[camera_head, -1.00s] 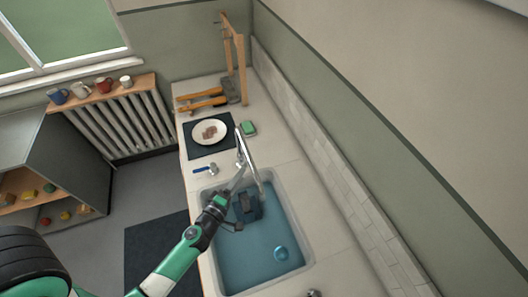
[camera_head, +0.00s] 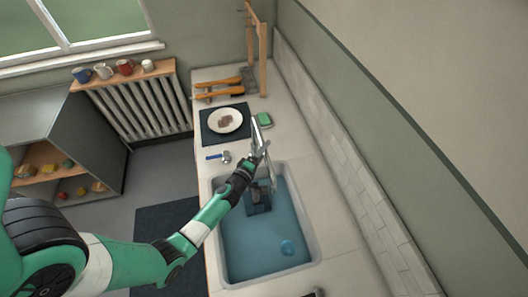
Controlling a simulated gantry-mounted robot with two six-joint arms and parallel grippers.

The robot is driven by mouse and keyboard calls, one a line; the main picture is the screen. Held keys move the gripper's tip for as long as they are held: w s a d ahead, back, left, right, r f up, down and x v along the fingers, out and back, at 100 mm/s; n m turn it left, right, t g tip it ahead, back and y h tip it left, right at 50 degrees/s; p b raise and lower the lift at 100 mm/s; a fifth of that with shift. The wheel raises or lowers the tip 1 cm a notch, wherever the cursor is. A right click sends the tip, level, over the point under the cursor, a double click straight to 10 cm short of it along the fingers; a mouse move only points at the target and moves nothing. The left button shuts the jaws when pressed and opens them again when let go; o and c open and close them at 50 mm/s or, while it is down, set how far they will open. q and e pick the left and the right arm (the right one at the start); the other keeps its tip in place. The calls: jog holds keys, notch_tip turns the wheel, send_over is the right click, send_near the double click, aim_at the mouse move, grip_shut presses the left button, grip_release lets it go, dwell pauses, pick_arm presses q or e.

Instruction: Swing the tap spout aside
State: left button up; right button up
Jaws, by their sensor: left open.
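The metal tap (camera_head: 256,135) stands at the far end of the sink. Its thin spout slants toward the near side, over the far part of the basin. My left gripper (camera_head: 259,158) is open beside the spout, on its left, at about the middle of its length. The fingers overlap the spout in this view, and I cannot tell whether they touch it. My right gripper is out of view.
A blue-handled tool (camera_head: 217,156), a plate (camera_head: 225,120) on a dark mat and a green sponge (camera_head: 264,119) are on the counter beyond.

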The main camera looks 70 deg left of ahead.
pick_arm(q)
jog(key=shift+c, duration=0.2)
grip_shut()
dwell(1.3)
